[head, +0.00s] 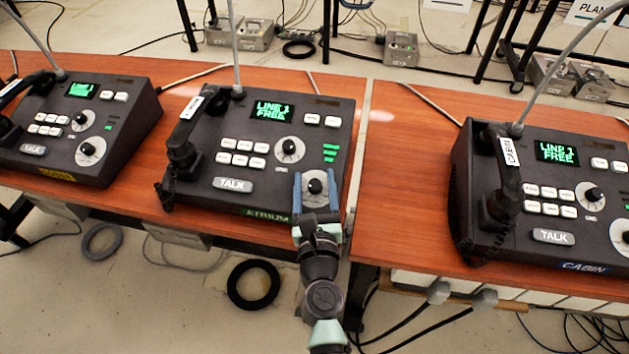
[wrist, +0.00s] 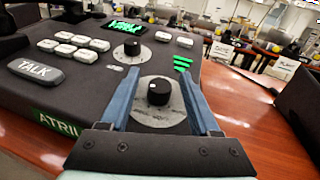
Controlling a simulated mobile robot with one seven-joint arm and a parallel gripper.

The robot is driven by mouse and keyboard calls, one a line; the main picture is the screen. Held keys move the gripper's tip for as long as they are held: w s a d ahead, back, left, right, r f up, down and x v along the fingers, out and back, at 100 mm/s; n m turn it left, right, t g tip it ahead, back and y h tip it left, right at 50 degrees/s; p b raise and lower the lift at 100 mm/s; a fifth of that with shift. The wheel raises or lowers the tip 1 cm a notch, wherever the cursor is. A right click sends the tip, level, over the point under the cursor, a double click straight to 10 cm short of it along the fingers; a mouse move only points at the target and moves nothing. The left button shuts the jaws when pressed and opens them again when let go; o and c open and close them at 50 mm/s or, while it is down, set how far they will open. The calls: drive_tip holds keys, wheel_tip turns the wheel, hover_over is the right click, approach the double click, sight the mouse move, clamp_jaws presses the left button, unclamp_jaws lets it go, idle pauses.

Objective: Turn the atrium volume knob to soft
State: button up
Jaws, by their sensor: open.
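The atrium phone console (head: 200,185) is dark, with a green ATRIUM label on its front edge, and stands on the middle desk. Its lower right black knob (head: 315,186) sits on a pale round dial. In the wrist view this knob (wrist: 159,92) shows a small white mark on its left side. A second black knob (head: 289,148) sits above it, also in the wrist view (wrist: 132,48). I cannot read which knob is volume. My gripper (head: 315,179) is open, its blue fingers (wrist: 159,80) on either side of the lower knob, with gaps visible.
Green bars (head: 330,153) light beside the knobs, and the screen (head: 272,110) reads LINE 1 FREE. A handset (head: 183,140) lies on the console's left side. A CABIN console (head: 550,230) stands to the right and another console (head: 80,130) to the left.

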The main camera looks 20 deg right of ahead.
clamp_jaws()
idle(0.3)
drive_tip(key=shift+n+t+y+p, duration=0.3)
drive_tip(key=shift+n+y+p, duration=0.5)
drive_tip(key=shift+n+y, duration=0.7)
drive_tip(key=n+y+p, duration=0.1)
drive_tip(key=y, duration=0.2)
drive_tip(key=shift+d+r+n, duration=0.1)
drive_tip(key=shift+n, duration=0.3)
drive_tip(key=n+g+y, duration=0.1)
drive_tip(key=n+y, duration=0.3)
drive_tip(key=y, duration=0.1)
drive_tip(key=n+g+y+b, duration=0.1)
drive_tip(key=n+y, duration=0.1)
drive_tip(key=n+g+y+b, duration=0.1)
drive_tip(key=n+g+y, duration=0.1)
drive_tip(key=n+g+y+b, duration=0.1)
drive_tip(key=shift+f+n+g+y, duration=0.25)
drive_tip(key=shift+n+g+y, duration=0.15)
drive_tip(key=n+g+b, duration=0.1)
drive_tip(key=n+g+y+b, duration=0.1)
drive_tip(key=g+b, duration=0.1)
drive_tip(key=shift+a+n+y, duration=0.2)
drive_tip(key=shift+n+y, duration=0.1)
drive_tip(key=shift+n, duration=0.1)
drive_tip(key=shift+r+g, duration=0.1)
drive_tip(key=shift+g, duration=0.2)
